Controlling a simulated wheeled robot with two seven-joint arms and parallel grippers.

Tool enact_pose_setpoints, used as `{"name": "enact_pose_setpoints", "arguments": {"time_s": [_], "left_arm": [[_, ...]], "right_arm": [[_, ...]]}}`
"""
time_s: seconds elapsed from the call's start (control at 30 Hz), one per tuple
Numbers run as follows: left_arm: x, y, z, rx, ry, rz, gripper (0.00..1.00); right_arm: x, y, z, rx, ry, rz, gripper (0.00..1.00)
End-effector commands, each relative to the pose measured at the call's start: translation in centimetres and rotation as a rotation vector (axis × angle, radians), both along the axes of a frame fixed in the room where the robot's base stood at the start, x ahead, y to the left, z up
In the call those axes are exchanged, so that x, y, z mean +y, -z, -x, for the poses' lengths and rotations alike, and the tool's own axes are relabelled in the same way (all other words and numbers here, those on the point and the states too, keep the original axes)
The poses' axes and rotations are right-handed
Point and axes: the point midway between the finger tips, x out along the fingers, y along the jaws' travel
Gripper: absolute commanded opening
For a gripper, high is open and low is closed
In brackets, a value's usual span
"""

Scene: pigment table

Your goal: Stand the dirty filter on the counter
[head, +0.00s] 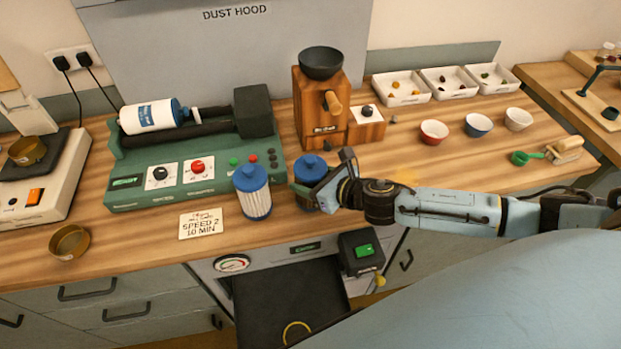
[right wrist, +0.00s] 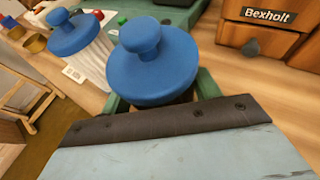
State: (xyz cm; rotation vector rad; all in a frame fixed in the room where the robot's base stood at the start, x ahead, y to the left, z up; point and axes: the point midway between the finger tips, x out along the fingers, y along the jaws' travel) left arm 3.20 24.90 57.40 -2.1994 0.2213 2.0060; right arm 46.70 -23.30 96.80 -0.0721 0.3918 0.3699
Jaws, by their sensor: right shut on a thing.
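Two filters with blue knobbed caps are side by side at the counter's front edge. The left filter (head: 254,200) has clean white pleats and stands upright on the counter (head: 130,232); it also shows in the right wrist view (right wrist: 84,45). The right, darker filter (head: 310,168) is upright in my right gripper (head: 322,184), whose green fingers are shut around it below the cap. Its cap fills the middle of the right wrist view (right wrist: 150,68). Its body is mostly hidden, and I cannot tell whether its base touches the counter. My left gripper is not in view.
A green roller machine (head: 190,170) stands behind the filters, with a wooden mill (head: 318,105) to its right. A speed card (head: 201,223) lies left of the filters. Below the counter, a dark flap (head: 285,300) is open. Bowls (head: 433,131) stand at the right.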

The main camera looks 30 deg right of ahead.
Motion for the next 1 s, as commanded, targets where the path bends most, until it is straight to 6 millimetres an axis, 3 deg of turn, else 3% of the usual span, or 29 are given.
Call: {"name": "enact_pose_setpoints", "arguments": {"time_s": [0.3, 0.33, 0.5, 0.83, 1.0], "left_arm": [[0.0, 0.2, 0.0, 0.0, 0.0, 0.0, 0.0], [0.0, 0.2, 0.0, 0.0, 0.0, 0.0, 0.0], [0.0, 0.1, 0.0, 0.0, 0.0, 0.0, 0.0], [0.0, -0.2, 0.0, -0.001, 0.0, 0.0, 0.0], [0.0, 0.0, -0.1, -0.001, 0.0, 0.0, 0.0]], "right_arm": [[0.0, 0.2, -0.1, -0.004, 0.0, 0.001, 0.34], [0.0, 0.2, -0.1, -0.003, 0.0, 0.001, 0.64], [0.0, 0.1, -0.1, -0.002, 0.001, 0.0, 0.83], [0.0, -0.4, -0.1, -0.002, 0.001, 0.0, 0.83], [-0.8, -0.9, 1.9, 0.0, 0.0, 0.003, 0.83]]}}
